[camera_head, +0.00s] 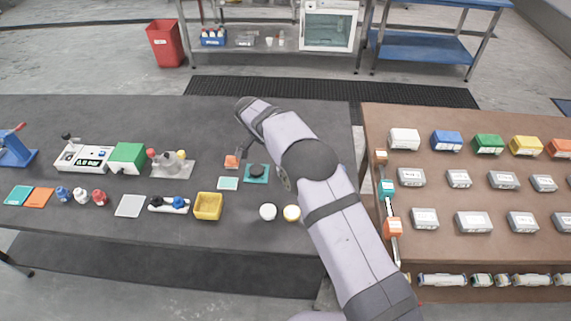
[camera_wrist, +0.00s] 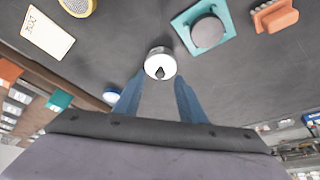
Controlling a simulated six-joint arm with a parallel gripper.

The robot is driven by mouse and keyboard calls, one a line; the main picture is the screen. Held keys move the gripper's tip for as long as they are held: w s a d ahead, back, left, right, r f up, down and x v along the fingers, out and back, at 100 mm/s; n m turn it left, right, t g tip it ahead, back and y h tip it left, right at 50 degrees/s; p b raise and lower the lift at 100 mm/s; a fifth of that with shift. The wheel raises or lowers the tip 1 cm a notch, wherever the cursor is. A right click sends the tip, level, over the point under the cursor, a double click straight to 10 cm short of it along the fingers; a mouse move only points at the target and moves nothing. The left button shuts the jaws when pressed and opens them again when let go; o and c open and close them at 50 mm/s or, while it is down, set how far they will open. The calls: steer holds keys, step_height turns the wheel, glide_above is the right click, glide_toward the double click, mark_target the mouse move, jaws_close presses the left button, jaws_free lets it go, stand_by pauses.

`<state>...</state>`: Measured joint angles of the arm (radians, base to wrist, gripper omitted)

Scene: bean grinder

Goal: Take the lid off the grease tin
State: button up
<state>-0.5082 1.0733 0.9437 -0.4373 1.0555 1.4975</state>
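A small round white-topped tin with a dark drop-shaped mark, which I take for the grease tin (camera_wrist: 160,64), stands on the dark table in the wrist view. Its lid appears to be on. My gripper (camera_wrist: 158,84) is open, with its two blue fingers spread apart. The tin shows just beyond and between the fingertips, apparently not held; I cannot tell how far off it is.
A teal pad with a dark disc (camera_wrist: 208,31) and an orange brush-like block (camera_wrist: 275,16) lie to the right. The head view shows a white round item (camera_head: 268,211) and a yellow bin (camera_head: 208,206).

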steer(key=shift+p+x, duration=0.3)
steer(key=shift+x, duration=1)
jaws_close()
steer(key=shift+r, duration=0.1)
